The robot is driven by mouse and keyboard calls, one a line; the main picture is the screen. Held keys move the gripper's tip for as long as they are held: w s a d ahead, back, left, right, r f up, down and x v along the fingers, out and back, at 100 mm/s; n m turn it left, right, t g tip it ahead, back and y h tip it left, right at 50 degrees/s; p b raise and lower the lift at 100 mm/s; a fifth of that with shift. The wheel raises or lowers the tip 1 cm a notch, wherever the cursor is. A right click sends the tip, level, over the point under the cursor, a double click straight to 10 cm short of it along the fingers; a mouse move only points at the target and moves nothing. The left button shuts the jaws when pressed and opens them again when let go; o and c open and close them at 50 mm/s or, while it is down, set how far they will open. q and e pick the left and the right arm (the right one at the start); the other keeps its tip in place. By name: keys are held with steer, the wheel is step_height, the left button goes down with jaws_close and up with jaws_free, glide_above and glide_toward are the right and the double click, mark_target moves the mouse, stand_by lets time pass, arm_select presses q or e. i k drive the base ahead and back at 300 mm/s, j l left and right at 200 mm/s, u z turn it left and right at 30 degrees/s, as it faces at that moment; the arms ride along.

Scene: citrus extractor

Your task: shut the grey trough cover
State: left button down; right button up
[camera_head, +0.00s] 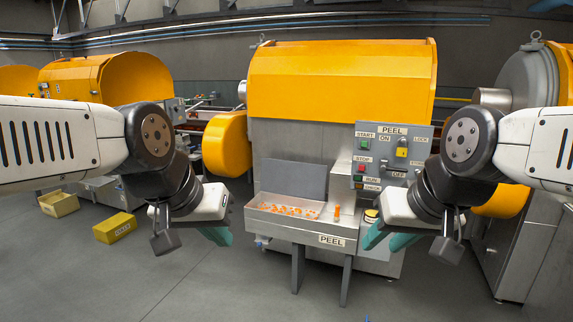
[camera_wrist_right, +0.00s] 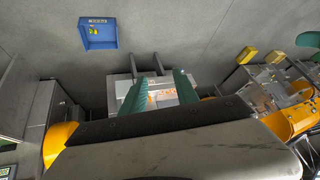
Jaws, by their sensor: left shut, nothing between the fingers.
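The grey trough cover (camera_head: 293,178) stands raised, leaning back at the rear of the shallow metal trough (camera_head: 285,228) labelled PEEL. The trough's inside is exposed, with orange peel bits (camera_head: 292,211) in it. My left gripper (camera_head: 217,236) is shut and empty, in front of and left of the trough. My right gripper (camera_head: 388,240) is open and empty, just right of the trough's front corner. In the right wrist view the right gripper's teal fingers (camera_wrist_right: 159,88) stand apart with part of the trough and peel between them. I cannot make out the cover there.
A control panel (camera_head: 393,160) with buttons and a yellow padlock is right of the trough, under the big yellow hood (camera_head: 340,80). Yellow crates (camera_head: 115,228) lie on the floor at left. A blue bin (camera_wrist_right: 97,33) shows in the wrist view.

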mark_target(300, 180)
steer(key=i+j, duration=0.15)
steer(key=i, duration=0.4)
steer(key=i+j, duration=0.1)
steer(key=i, duration=0.45)
steer(key=i+j+z, duration=0.1)
steer(key=i, duration=0.45)
steer(key=i+j, duration=0.2)
steer(key=i, duration=0.35)
steer(key=i+j, duration=0.15)
steer(key=i, duration=0.4)
steer(key=i+j+z, duration=0.1)
steer(key=i, duration=0.45)
steer(key=j, duration=0.05)
